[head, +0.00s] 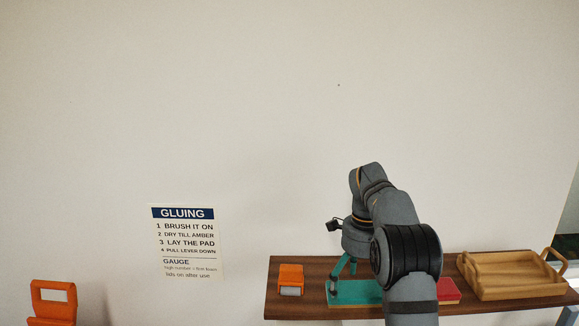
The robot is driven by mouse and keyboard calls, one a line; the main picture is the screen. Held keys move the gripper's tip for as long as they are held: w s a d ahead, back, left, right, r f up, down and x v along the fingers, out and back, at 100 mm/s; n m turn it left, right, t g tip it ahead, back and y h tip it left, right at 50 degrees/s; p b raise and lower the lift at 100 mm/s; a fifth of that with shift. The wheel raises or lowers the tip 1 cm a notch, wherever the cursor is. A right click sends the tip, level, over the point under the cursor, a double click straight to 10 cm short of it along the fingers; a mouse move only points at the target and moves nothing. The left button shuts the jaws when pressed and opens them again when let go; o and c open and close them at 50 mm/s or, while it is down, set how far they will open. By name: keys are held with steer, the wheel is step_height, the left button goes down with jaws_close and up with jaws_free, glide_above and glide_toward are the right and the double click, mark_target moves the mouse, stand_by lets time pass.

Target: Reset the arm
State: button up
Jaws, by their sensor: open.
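My arm rises in front of the counter in the head view and bends over to the left. I cannot tell whether the fingertips touch the teal piece. My arm hides part of the teal piece and part of a red piece (449,292) to its right.
A small orange object (290,275) stands left of the teal piece. A wooden tray (512,292) with raised handles sits at the counter's right end. Another orange object (52,305) shows at lower left. A gluing sign (186,241) hangs on the wall.

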steer(key=shift+s+r, duration=0.1)
steer(key=shift+r, duration=1.05)
steer(key=shift+f, duration=0.1)
